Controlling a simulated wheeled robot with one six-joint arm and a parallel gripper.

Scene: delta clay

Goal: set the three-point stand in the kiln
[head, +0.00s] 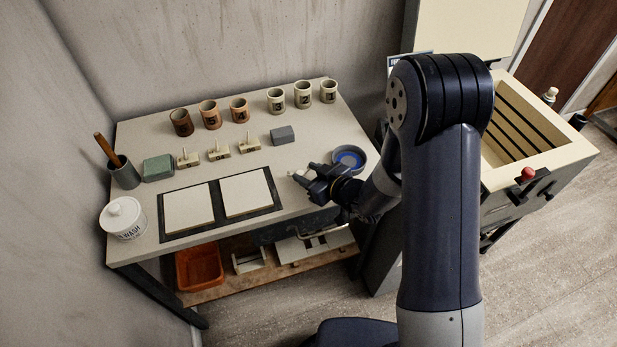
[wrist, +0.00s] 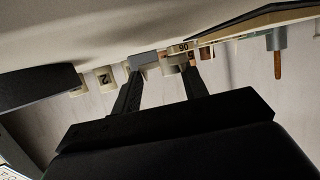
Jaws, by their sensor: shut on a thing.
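My gripper (head: 309,186) is over the right part of the worktable, left of a blue-lined bowl. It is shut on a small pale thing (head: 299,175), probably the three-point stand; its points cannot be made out. In the wrist view the fingers of my gripper (wrist: 163,78) close on this pale piece, seen small at their tips. The kiln (head: 561,158) is the cream box at the right with grooved inner walls. Its top is open and the lid (head: 470,25) stands raised behind. Part of the kiln is hidden by my arm.
The bowl (head: 348,158) sits close beside my gripper. Numbered cups (head: 276,101), small cone holders (head: 218,153), a grey block (head: 283,135) and two pale tiles (head: 246,193) are on the worktable (head: 150,222). A red knob (head: 527,175) sticks out at the kiln's front.

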